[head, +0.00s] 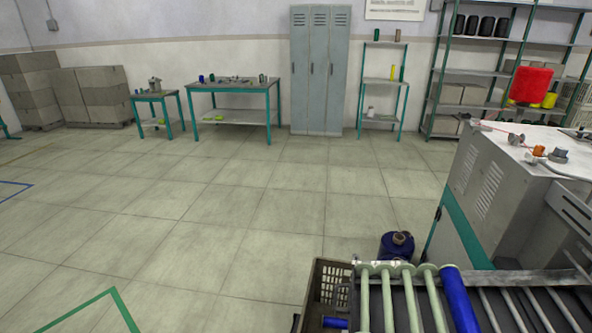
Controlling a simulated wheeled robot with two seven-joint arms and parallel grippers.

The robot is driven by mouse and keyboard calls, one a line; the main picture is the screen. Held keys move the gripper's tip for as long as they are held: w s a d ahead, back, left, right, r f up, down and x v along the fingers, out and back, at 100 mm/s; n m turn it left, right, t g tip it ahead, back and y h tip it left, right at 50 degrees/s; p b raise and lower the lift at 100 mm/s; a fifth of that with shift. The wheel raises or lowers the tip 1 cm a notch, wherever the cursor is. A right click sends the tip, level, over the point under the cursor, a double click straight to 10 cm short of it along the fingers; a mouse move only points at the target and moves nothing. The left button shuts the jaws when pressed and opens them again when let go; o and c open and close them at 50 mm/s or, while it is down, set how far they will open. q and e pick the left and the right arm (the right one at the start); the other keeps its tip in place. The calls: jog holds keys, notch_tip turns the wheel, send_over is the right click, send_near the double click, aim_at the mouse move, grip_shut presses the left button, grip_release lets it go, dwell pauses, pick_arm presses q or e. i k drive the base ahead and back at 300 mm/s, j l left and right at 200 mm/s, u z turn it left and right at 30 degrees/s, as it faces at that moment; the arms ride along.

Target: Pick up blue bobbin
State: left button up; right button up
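Several blue things could be the blue bobbin. A long blue cylinder (459,298) lies at the right end of a row of pale green cylinders (408,298) at the front right. A round dark blue spool-like thing (397,247) is behind that row, its lower part hidden. A small blue piece (335,322) shows inside the crate at the bottom edge. A tiny blue upright item (201,79) stands on the far green-legged table. Neither of my grippers is in view.
A grey-brown crate (331,282) stands left of the cylinder row, with metal rollers (530,308) to the right. A white and teal machine (478,195) rises at the right. The far table (233,85), lockers (320,70) and shelves line the back wall. The middle floor is clear.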

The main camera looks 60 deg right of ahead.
aim_at(464, 314)
jog(key=j+z, duration=0.1)
jog(key=z, duration=3.1)
